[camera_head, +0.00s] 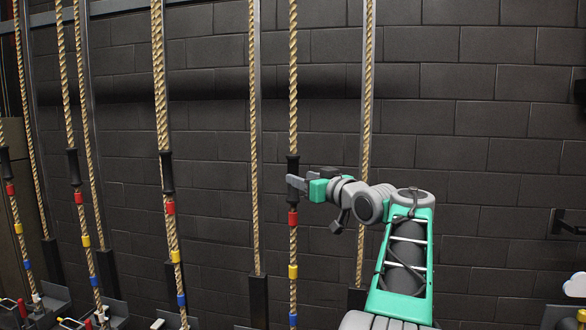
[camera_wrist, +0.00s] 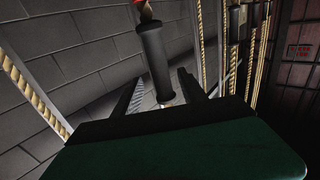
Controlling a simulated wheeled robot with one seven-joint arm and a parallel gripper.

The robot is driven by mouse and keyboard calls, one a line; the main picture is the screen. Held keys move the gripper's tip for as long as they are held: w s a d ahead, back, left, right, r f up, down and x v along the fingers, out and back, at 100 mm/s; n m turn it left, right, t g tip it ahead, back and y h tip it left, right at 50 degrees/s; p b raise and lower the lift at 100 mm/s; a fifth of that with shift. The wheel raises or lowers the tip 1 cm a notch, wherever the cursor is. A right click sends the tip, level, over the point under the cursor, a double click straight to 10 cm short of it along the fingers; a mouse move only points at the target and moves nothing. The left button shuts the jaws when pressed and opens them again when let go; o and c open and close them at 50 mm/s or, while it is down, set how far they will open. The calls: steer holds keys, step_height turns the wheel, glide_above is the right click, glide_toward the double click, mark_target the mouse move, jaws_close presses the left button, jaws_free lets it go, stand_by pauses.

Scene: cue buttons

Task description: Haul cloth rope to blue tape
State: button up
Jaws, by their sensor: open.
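A tan rope (camera_head: 293,85) hangs in front of the wall in the head view. It has a black grip sleeve (camera_head: 293,163) with red tape (camera_head: 293,217), yellow tape (camera_head: 293,271) and blue tape (camera_head: 293,319) below it. My gripper (camera_head: 294,184) is level with the sleeve and covers part of it. In the wrist view, the sleeve (camera_wrist: 156,60) stands between my two open fingers (camera_wrist: 160,85), with space beside it. I cannot tell which rope is the cloth one.
Similar ropes with sleeves and tapes hang to the left, one nearby (camera_head: 162,95). Plain ropes (camera_head: 254,130) hang beside the marked ones, another (camera_head: 367,90) just right of my gripper. A dark block wall (camera_head: 480,150) stands behind. Levers and brackets line the lower left.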

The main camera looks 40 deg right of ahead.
mark_target(294, 196)
steer(key=w, duration=0.1)
steer(key=w+p, duration=0.1)
steer(key=w, duration=0.2)
steer(key=shift+w+d+r+p, duration=0.15)
steer(key=shift+w+d+p, duration=0.1)
steer(key=shift+w+p, duration=0.15)
steer(key=shift+w, duration=0.2)
steer(key=shift+c, duration=0.2)
jaws_close()
steer(key=shift+f, duration=0.2)
stand_by(0.4)
